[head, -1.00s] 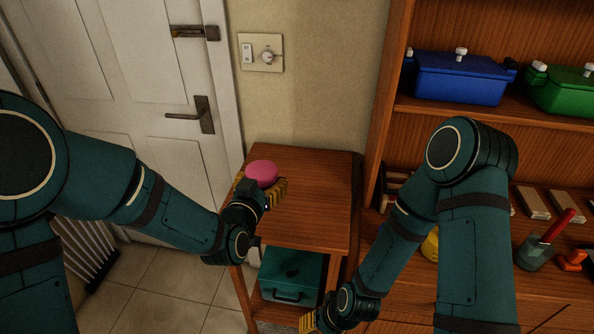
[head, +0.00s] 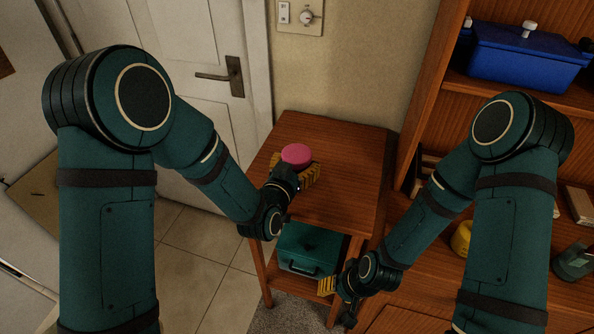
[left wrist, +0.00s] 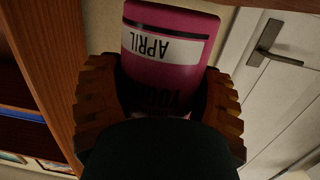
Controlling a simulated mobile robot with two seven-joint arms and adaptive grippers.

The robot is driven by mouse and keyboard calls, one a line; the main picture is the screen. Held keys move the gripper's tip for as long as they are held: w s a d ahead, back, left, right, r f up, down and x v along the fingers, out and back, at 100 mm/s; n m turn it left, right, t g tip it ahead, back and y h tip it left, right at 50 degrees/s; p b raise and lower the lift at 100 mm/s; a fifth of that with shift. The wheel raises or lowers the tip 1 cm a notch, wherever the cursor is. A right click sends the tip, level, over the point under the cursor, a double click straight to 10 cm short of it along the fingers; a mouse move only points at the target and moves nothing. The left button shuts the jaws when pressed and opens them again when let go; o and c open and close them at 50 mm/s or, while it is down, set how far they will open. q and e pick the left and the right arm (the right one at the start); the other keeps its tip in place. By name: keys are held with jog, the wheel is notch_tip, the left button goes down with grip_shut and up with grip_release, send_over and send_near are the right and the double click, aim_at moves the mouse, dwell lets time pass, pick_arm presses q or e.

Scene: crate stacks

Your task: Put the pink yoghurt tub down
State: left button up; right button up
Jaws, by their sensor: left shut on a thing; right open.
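The pink yoghurt tub (head: 296,154) is at the small wooden side table (head: 345,190), over the left part of its top. My left gripper (head: 293,169) is shut on the tub, with yellow-brown fingers on both sides. In the left wrist view the tub (left wrist: 165,50) shows a white label reading "APRIL", upside down in the picture. I cannot tell whether its base touches the tabletop. My right gripper (head: 337,298) is open and empty, low beside the table's front right leg.
The tabletop is otherwise clear, with free room to the right and behind. A green case (head: 308,250) sits on the table's lower shelf. A white door (head: 215,120) is behind left.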

pick_arm(q)
notch_tip(320, 180, down, 2)
jog(key=shift+w+f, duration=0.1)
jog(key=shift+w, duration=0.05)
jog(key=shift+b, duration=0.3)
jog(key=o, duration=1.3)
